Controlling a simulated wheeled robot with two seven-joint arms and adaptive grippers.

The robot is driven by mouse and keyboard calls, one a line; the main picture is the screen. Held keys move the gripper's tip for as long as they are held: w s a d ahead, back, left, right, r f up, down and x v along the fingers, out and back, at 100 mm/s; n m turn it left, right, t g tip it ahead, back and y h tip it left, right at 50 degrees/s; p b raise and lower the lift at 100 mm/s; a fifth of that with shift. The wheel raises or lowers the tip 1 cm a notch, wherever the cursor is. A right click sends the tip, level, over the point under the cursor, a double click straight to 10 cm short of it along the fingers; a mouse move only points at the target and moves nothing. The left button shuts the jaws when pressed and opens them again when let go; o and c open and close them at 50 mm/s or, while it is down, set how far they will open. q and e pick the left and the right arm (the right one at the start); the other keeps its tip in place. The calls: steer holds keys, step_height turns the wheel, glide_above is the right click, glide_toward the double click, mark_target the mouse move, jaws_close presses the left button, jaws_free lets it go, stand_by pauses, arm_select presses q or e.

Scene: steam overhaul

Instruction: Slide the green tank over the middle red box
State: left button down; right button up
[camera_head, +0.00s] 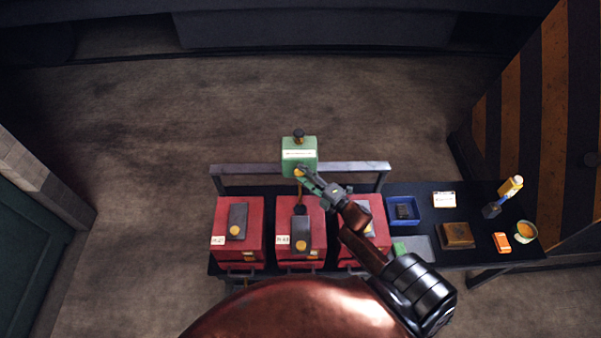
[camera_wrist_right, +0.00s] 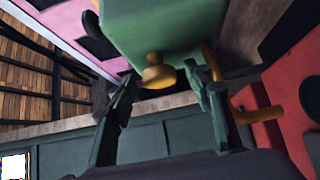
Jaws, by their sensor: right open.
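The green tank (camera_head: 299,148) with a white label and a dark knob on top is behind the middle red box (camera_head: 319,213), in line with it, at the grey rail. A brass part hangs below the tank. My right gripper (camera_head: 304,177) is at the tank's near lower side. In the right wrist view the green tank (camera_wrist_right: 185,30) fills the top, and the open fingers are on either side of a brass knob (camera_wrist_right: 158,72) on it; contact cannot be told. My left gripper is not in view.
A left red box (camera_head: 224,213) and a right red box (camera_head: 378,215), partly behind my arm, flank the middle one. A grey rail (camera_head: 240,168) runs along the back of the dark bench. A blue tray (camera_head: 403,221), brown box (camera_head: 457,235) and small items are right.

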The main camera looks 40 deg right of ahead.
steer(key=s+d, duration=0.1)
steer(key=s, duration=0.9)
steer(key=shift+d, duration=0.3)
